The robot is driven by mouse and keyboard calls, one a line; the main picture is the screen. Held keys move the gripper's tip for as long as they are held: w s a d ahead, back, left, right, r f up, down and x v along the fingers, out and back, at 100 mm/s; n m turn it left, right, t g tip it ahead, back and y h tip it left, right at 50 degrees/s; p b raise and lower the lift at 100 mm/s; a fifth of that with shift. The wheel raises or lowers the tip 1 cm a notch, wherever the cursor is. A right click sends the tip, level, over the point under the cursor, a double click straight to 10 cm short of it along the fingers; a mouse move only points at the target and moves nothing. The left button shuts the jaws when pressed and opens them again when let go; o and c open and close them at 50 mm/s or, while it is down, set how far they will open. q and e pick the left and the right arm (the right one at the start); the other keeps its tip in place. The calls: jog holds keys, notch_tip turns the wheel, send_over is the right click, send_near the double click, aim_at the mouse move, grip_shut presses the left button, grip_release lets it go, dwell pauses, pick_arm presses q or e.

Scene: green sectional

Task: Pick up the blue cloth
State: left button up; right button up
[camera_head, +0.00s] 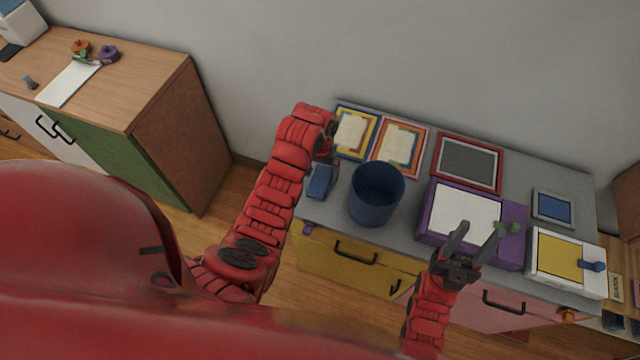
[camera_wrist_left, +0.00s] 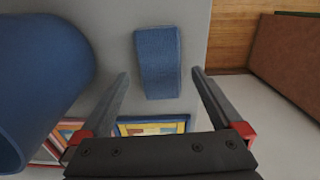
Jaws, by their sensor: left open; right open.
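The blue cloth (camera_head: 320,181) is a small folded blue block lying on the left end of the grey cabinet top. It also shows in the left wrist view (camera_wrist_left: 158,60), between and just beyond the fingertips. My left gripper (camera_head: 331,163) is over the cabinet's left end beside the cloth; its open fingers (camera_wrist_left: 161,73) are empty in the wrist view. In the head view they are partly hidden by the wrist. My right gripper (camera_head: 480,232) is open and empty above the front of the purple-framed board (camera_head: 432,211).
A blue bin (camera_head: 376,205) stands just right of the cloth, also at the left in the wrist view (camera_wrist_left: 40,75). Framed pictures (camera_head: 356,131) lie behind. A white-and-yellow box (camera_head: 567,262) is at the right. A wooden cabinet (camera_head: 128,90) stands left across a floor gap.

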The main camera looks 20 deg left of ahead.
aim_at(320, 180)
pick_arm(q)
jog(key=shift+f+p, duration=0.65)
jog(key=shift+f, duration=0.9)
jog(key=c, duration=1.1)
